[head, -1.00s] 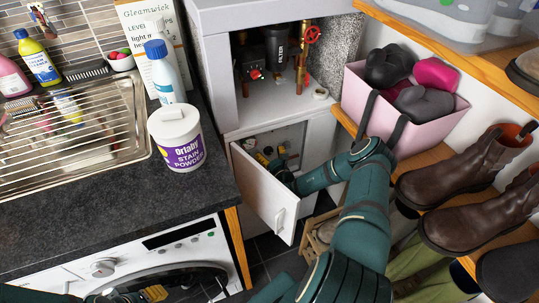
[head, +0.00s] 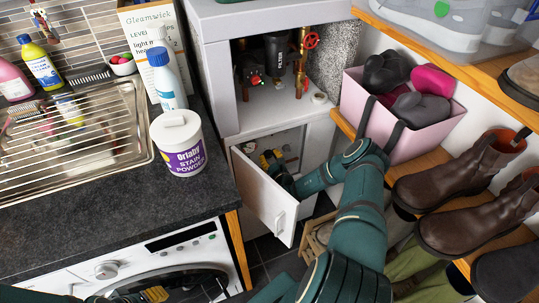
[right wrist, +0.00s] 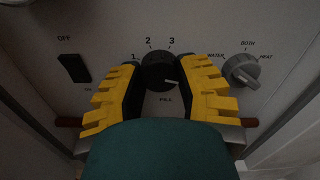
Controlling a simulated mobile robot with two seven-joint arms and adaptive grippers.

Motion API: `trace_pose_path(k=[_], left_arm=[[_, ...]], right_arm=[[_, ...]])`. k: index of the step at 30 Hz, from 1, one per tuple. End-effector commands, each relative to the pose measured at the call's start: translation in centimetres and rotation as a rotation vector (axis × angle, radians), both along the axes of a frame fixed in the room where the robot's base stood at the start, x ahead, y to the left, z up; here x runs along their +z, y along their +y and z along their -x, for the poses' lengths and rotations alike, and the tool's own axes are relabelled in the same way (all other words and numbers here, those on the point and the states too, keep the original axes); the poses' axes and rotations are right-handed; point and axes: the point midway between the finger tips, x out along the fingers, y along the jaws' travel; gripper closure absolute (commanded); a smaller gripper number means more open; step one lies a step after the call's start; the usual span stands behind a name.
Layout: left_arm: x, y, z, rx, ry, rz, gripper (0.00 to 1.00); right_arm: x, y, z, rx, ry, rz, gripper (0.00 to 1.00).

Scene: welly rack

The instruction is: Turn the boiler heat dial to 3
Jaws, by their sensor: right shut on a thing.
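The boiler (head: 222,105) is a white cabinet with its lower door (head: 264,196) swung open. My right arm reaches into the lower opening, where my right gripper (head: 270,158) is partly hidden. In the right wrist view its yellow-and-black fingers are shut on the black heat dial (right wrist: 158,68), one finger on each side. The dial's white pointer aims right and slightly down, away from the printed 3 at its upper right. The fingers cover some markings. My left gripper (head: 155,293) shows only as a yellow bit at the bottom edge; its jaws are unclear.
A black switch (right wrist: 74,68) marked OFF is left of the dial. A grey selector knob (right wrist: 241,70) marked WATER, BOTH and HEAT is to the right. A pink bin (head: 410,135) and boots (head: 440,180) crowd my arm's right. A stain powder tub (head: 178,143) stands on the counter.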

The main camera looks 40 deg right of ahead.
Motion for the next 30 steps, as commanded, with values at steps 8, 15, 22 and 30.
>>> trace_pose_path(k=[8, 15, 22, 30], left_arm=[[2.9, -0.1, 0.5, -0.002, 0.012, 0.003, 0.53], [4.5, 0.0, 0.4, 0.001, 0.009, 0.002, 0.53], [5.8, 0.0, -0.1, 0.009, -0.001, 0.0, 0.53], [7.0, 0.1, -0.5, 0.016, -0.011, -0.003, 0.53]], right_arm=[[0.4, 0.0, -0.1, 0.0, 0.076, 0.233, 1.0], [0.3, 0.0, 0.0, -0.001, 0.143, 0.453, 1.0], [0.3, -0.1, 0.0, -0.001, 0.21, 0.66, 1.0], [0.3, -0.1, 0.0, -0.002, 0.286, 0.905, 1.0]])
